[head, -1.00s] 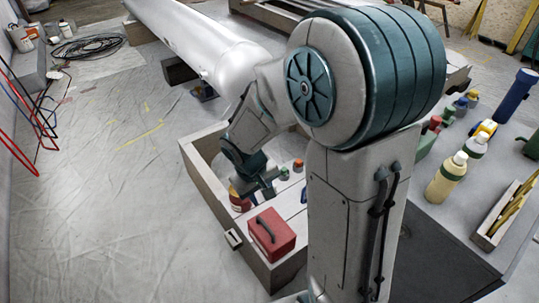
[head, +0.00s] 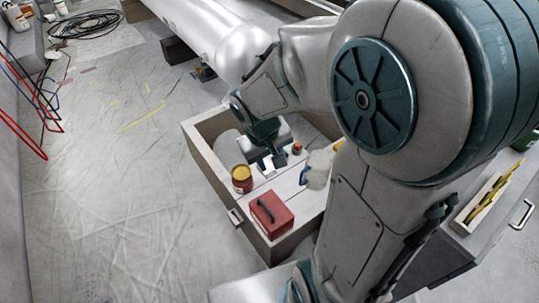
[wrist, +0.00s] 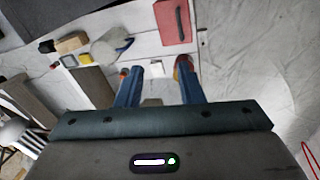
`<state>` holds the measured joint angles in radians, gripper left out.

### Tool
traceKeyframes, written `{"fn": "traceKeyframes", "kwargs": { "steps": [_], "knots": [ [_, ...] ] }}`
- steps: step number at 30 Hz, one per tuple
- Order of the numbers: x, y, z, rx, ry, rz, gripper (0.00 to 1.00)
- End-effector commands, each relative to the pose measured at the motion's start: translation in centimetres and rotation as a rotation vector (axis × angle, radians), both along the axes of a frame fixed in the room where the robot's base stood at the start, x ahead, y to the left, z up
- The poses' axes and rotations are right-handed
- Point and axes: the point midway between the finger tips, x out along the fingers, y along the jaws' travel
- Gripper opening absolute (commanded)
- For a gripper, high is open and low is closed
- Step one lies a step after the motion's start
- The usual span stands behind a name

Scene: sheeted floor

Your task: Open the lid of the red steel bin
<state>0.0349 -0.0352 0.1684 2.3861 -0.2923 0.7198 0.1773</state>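A red box-shaped bin (head: 271,213) with a dark handle bar on its top face stands at the near end of a crate. Its top looks closed. It also shows at the top of the wrist view (wrist: 176,22), beyond my fingertips. My gripper (head: 270,163) is above the crate, behind the red bin in the head view and apart from it. In the wrist view my gripper's two blue fingers (wrist: 160,75) are spread wide, with nothing held between them.
The open wooden crate (head: 208,185) also holds a red-and-yellow tin (head: 242,179), an orange-topped item (head: 297,149) and a pale jug (head: 318,168). A large white pipe (head: 215,35) lies behind.

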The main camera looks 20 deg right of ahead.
Motion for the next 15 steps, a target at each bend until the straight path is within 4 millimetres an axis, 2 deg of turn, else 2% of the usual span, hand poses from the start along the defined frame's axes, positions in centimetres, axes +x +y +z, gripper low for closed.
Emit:
{"fn": "traceKeyframes", "kwargs": {
  "steps": [11,13,15],
  "knots": [
    [0.0,0.0,0.0,0.0,0.0,0.0,0.34],
    [-0.1,0.0,0.7,0.001,-0.004,-0.003,0.34],
    [-0.4,-0.1,2.1,0.005,-0.011,-0.012,0.34]
  ]
}}
